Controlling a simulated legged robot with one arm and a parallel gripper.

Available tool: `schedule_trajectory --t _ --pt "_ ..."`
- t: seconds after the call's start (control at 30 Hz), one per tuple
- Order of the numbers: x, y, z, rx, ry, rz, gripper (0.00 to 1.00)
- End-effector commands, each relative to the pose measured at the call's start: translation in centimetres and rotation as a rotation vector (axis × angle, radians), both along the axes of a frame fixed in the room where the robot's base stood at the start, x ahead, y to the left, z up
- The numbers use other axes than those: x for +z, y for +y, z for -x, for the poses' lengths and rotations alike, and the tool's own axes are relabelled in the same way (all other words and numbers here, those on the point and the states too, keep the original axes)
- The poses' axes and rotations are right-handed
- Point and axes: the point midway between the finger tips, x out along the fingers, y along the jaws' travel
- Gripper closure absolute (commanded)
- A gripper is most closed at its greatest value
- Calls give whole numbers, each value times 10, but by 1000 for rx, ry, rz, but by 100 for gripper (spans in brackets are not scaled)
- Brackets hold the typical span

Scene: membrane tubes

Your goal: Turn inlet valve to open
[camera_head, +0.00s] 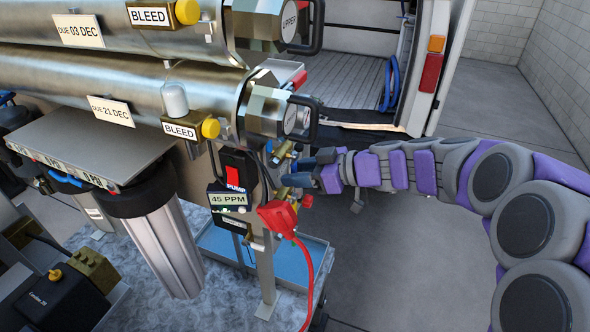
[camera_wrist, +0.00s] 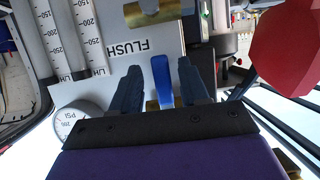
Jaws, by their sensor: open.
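A blue valve lever (camera_wrist: 162,80) shows in the wrist view, below the FLUSH label (camera_wrist: 142,47) on a pale panel. No inlet label is legible, so I cannot tell for sure that this is the inlet valve. My gripper (camera_wrist: 162,82) is open, with one dark finger on each side of the lever and a gap visible on both sides. The lever's base is hidden behind the gripper body. In the head view my gripper (camera_head: 308,172) reaches in from the right to the brass fittings (camera_head: 280,153) beside the panel, seen nearly edge-on.
A pressure gauge (camera_wrist: 74,124) and flow tubes (camera_wrist: 62,30) are left of my fingers. A red part (camera_wrist: 290,45) is close on the right. In the head view, steel membrane tubes (camera_head: 140,95) and a red plug with a hose (camera_head: 277,217) are near. Open floor (camera_head: 400,270) lies below my arm.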

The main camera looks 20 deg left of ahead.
Motion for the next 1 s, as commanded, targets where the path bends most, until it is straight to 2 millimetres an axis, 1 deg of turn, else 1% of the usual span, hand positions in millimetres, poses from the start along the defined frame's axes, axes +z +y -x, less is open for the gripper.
schedule_trajectory --t 0.1,0.37,0.47,0.83,0.87,1.0 --pt "-3 8 0 2 1 3 55" --pt "-4 9 0 1 1 4 55" --pt "-4 9 0 1 1 4 63" --pt "-3 6 0 0 0 2 98" --pt "-3 6 -1 0 0 2 100" --pt "-3 5 -1 -1 1 1 100"
